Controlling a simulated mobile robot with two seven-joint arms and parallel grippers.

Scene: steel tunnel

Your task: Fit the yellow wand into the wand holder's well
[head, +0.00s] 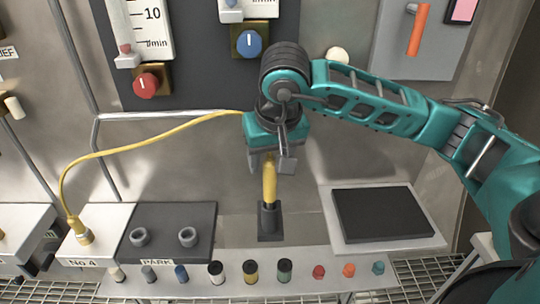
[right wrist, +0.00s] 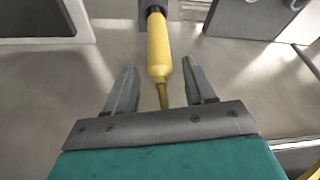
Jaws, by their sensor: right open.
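The yellow wand (head: 269,182) stands upright with its lower end in the dark wand holder (head: 269,222), at the middle of the ledge. My right gripper (head: 270,163) is just above it, its fingers apart around the wand's upper end. In the right wrist view the wand (right wrist: 159,45) lies between and beyond the open fingers of the right gripper (right wrist: 161,70), with a gap on each side. The wand's foot inside the well is hidden. A yellow cable (head: 150,141) runs from the No 4 box to behind the right gripper. My left gripper does not show.
A dark PARK block (head: 160,243) with two round sockets stands left of the holder, beside the white No 4 box (head: 92,243). A black pad (head: 382,214) lies to the right. Several coloured plugs line the front edge. Gauges and knobs cover the back wall.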

